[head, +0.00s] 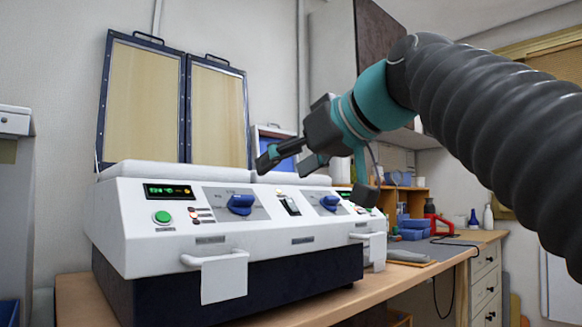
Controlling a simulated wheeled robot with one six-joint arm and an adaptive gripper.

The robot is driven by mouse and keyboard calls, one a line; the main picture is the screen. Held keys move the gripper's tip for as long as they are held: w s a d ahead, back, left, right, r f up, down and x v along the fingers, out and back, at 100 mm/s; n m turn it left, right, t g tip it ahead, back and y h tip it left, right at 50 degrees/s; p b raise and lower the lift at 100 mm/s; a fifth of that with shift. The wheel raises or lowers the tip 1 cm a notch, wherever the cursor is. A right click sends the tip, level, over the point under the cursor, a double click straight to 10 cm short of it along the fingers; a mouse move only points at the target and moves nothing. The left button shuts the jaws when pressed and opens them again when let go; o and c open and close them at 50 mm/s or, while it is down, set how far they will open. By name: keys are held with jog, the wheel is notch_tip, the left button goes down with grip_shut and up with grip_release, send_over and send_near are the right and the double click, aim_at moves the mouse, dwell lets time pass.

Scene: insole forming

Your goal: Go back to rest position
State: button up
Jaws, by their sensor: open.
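My gripper (285,163) is in the head view, open and empty, in front of and above the right part of the white forming machine (150,235). My arm reaches in from the right edge. The machine has blue knobs (240,205), a green button (162,217) and a lit display (168,191) on its front. Its two framed lids (145,100) stand raised at the back. The gripper appears apart from the machine, though the exact gap is hard to tell. No insole can be made out.
The machine stands on a wooden table (75,290). Paper-hung handles (222,275) stick out of its front. To the right are a drawer unit (485,285), blue boxes (412,228), a red tool (440,224) and bottles (488,217). A grey cabinet (335,80) hangs behind my arm.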

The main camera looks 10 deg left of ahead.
dwell(0.3)
jog(key=w+d+f+m+g+h, duration=0.1)
jog(key=w+d+f+m+h, duration=0.2)
jog(key=f, duration=0.9)
jog(key=w+d+f+m+h, duration=0.1)
jog(key=d+f+m+h, duration=0.3)
jog(key=f, duration=0.9)
jog(key=s+d+f+m+h, duration=0.1)
jog(key=s+d+f, duration=0.4)
jog(key=f, duration=0.3)
jog(key=s+d+f+m+g+h, duration=0.1)
jog(key=s+d+f, duration=0.4)
jog(key=s+f, duration=0.2)
jog(key=s+d+f+m+g+h, duration=0.1)
jog(key=s+d+f, duration=0.5)
jog(key=f, duration=0.5)
jog(key=shift+s+f+h, duration=0.25)
jog(key=shift+s+h, duration=0.15)
jog(key=shift+s, duration=0.15)
jog(key=shift+d, duration=0.15)
